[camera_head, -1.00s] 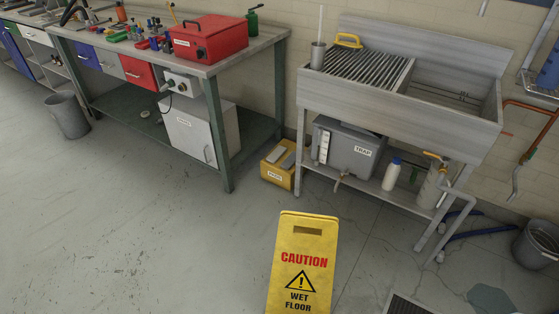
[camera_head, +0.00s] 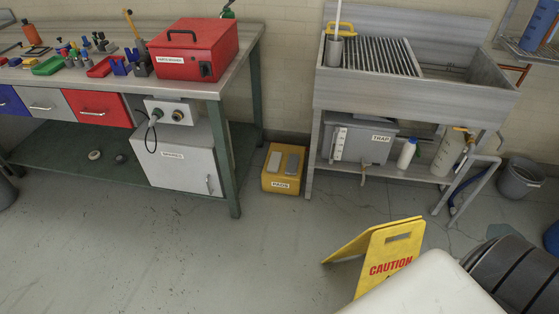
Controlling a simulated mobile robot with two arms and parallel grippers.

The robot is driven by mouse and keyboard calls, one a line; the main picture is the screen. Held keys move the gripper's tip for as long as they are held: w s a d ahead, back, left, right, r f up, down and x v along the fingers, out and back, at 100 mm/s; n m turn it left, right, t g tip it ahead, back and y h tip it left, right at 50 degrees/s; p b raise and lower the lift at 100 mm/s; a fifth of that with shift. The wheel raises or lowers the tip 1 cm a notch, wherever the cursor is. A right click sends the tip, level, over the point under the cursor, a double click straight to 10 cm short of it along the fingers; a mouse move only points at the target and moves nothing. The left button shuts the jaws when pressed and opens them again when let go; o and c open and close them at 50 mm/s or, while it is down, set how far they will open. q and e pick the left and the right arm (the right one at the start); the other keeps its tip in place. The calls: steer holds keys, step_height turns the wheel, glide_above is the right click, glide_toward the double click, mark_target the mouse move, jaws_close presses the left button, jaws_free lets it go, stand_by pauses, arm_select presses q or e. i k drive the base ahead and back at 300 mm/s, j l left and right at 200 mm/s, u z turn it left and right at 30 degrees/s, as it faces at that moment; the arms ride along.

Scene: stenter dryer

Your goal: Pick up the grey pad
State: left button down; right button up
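A yellow box (camera_head: 268,181) labelled PADS sits on the floor between the workbench and the sink stand. Two flat greyish pads lie side by side in its top, a left pad (camera_head: 275,160) and a right pad (camera_head: 292,162). I cannot tell for sure which of the two is meant by the grey pad. Neither of my grippers is in view. A white, rounded part with a dark ribbed part at the lower right looks like my own arm.
A yellow caution sign (camera_head: 390,255) stands on the floor in front of the sink stand (camera_head: 415,95). The workbench (camera_head: 225,85) with a red toolbox (camera_head: 193,50) is left of the box. A grey bin (camera_head: 520,180) stands at the right. The floor before the box is clear.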

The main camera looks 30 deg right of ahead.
mark_target(292, 167)
steer(key=i+j+z, duration=0.1)
steer(key=i, duration=0.4)
steer(key=i+j, duration=0.2)
steer(key=i, duration=0.25)
steer(key=z, duration=0.05)
